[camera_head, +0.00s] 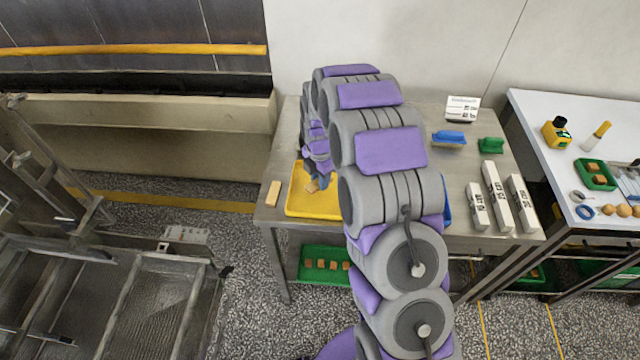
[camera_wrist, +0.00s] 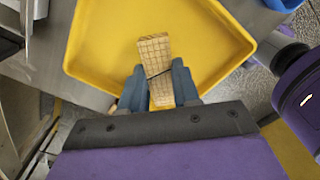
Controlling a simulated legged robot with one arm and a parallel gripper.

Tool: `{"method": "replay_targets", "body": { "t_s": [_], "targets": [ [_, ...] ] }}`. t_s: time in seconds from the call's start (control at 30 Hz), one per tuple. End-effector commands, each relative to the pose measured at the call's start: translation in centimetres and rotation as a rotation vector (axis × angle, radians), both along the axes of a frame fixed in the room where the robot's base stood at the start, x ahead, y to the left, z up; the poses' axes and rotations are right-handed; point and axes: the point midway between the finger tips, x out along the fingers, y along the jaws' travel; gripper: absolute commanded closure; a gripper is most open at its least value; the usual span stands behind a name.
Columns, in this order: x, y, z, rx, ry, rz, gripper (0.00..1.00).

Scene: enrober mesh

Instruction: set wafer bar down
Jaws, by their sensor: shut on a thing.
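My gripper (camera_wrist: 158,82) is shut on a tan wafer bar (camera_wrist: 154,52) with a grid pattern. One end of the bar sticks out past the fingertips, and a dark line crosses it between the fingers. The bar is over the yellow tray (camera_wrist: 105,35); I cannot tell whether it touches the tray floor. In the head view my gripper (camera_head: 313,178) is above the yellow tray (camera_head: 311,213), with the wafer bar (camera_head: 313,187) small at its tip. My arm hides the tray's right side.
A plain tan block (camera_head: 273,193) lies on the steel table (camera_head: 461,165) left of the tray. A blue scraper-like item (camera_head: 449,137), a green item (camera_head: 491,145) and white labelled boxes (camera_head: 497,198) stand to the right. A green tray (camera_head: 322,263) with several brown pieces sits below.

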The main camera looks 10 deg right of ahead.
Motion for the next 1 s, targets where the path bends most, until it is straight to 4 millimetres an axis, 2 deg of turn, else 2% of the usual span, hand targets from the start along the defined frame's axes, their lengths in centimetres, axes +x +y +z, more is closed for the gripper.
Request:
{"method": "replay_targets", "body": {
  "t_s": [0.23, 0.4, 0.47, 0.8, 0.83, 1.0],
  "targets": [
    [1.2, -0.4, -0.1, 0.0, -0.004, 0.0, 0.86],
    [0.9, -0.4, -3.0, -0.002, 0.004, 0.002, 0.86],
    [1.0, -0.4, -3.6, -0.002, 0.001, 0.002, 0.86],
    [1.0, -0.3, -3.7, 0.0, -0.001, 0.001, 0.86],
    [1.0, -0.3, -3.8, 0.0, -0.001, 0.001, 0.68],
    [1.0, -0.3, -3.7, 0.0, -0.002, 0.001, 0.52]
  ]
}}
